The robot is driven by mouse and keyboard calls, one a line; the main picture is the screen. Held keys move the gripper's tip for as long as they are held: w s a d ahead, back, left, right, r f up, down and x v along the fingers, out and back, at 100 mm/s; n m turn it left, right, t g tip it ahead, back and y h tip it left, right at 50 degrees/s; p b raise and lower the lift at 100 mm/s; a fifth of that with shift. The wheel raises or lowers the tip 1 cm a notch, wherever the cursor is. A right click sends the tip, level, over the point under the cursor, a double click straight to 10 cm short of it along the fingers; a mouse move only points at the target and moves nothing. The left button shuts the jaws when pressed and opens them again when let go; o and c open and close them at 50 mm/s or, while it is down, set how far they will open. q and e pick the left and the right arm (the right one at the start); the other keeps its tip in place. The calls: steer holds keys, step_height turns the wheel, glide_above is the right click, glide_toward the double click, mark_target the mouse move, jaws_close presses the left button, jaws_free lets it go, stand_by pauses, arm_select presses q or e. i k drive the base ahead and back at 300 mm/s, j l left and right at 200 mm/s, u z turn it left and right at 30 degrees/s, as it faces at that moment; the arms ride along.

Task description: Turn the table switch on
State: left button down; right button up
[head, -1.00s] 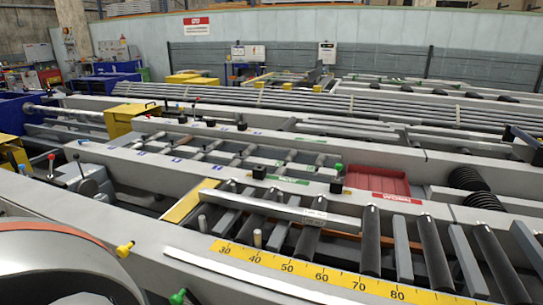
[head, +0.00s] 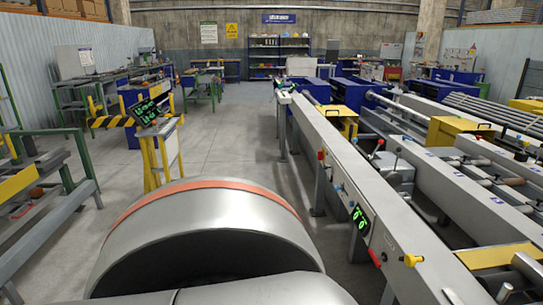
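The long grey runout table (head: 330,145) runs from the lower right towards the back. Small controls sit along its near side: a red knob (head: 321,155), a blue knob (head: 338,188), a dark panel with green lit marks (head: 360,219), a red handle (head: 375,257) and a yellow knob (head: 411,260). I cannot tell which of these is the table switch, or whether it is on or off. Neither of my grippers is in view.
A yellow stand with a green-lit display (head: 146,112) and green-framed benches (head: 40,180) stand on the left. The grey floor (head: 235,130) between them and the table is clear. Shelves (head: 278,55) stand at the back wall. A large grey rounded body fills the lower middle.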

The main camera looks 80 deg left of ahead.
mark_target(321, 156)
steer(key=u, duration=2.1)
steer(key=i+j+z, duration=0.15)
steer(key=z, duration=0.2)
steer(key=i+j+z, duration=0.5)
steer(key=j, duration=0.25)
steer(key=i+j+z, duration=0.15)
steer(key=i+j, duration=0.35)
steer(key=j, duration=0.2)
steer(key=i+j, duration=0.15)
steer(key=j, duration=0.2)
steer(key=i+j+z, duration=0.1)
steer(key=j, duration=0.3)
steer(key=i+j, duration=0.25)
steer(key=j, duration=0.15)
steer(key=i+j, duration=0.2)
steer(key=j, duration=0.2)
